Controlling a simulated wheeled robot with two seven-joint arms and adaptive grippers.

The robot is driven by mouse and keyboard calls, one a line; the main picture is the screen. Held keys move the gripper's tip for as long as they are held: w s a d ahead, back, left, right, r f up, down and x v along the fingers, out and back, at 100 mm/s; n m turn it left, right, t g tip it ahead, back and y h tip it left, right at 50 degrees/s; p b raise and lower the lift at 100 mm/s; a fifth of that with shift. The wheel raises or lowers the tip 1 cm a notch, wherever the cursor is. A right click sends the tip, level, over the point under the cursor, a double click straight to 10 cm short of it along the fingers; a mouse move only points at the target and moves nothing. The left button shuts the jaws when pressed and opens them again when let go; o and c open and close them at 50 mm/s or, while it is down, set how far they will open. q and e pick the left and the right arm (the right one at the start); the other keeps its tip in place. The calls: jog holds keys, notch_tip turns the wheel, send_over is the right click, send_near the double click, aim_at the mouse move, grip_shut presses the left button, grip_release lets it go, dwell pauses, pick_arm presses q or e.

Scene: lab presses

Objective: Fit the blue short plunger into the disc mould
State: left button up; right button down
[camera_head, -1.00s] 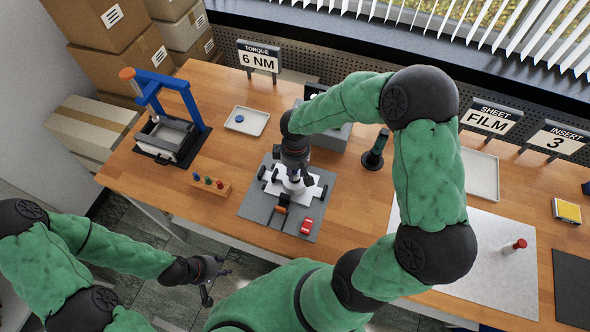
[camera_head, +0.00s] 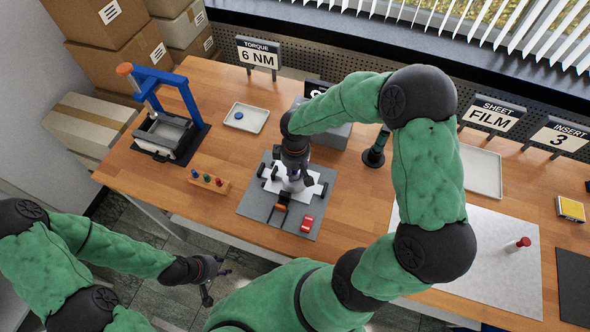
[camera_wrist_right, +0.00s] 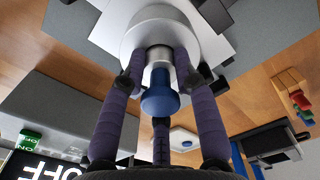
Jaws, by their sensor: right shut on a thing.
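The blue short plunger (camera_wrist_right: 160,98) has a blue knob and a short metal stem, seen in the right wrist view. My right gripper (camera_wrist_right: 158,60) is shut on it, with purple fingers around the stem. The stem end meets the round silver disc mould (camera_wrist_right: 135,28); I cannot tell how deep it sits. In the head view the mould (camera_head: 291,183) stands on a white star-shaped plate on the grey mat, and my right gripper (camera_head: 299,174) is right over it, hiding the plunger. My left gripper (camera_head: 213,279) is open and empty, off the table's front edge.
A blue-framed press (camera_head: 178,92) stands at the left. A rack (camera_head: 209,181) of small coloured pegs is left of the grey mat (camera_head: 262,205). A white tray (camera_head: 259,120) holds a blue disc.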

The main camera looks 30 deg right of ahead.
jog(key=shift+f, duration=0.15)
jog(key=c, duration=0.9)
grip_release()
jog(key=shift+o, duration=0.2)
notch_tip(320, 180, up, 12)
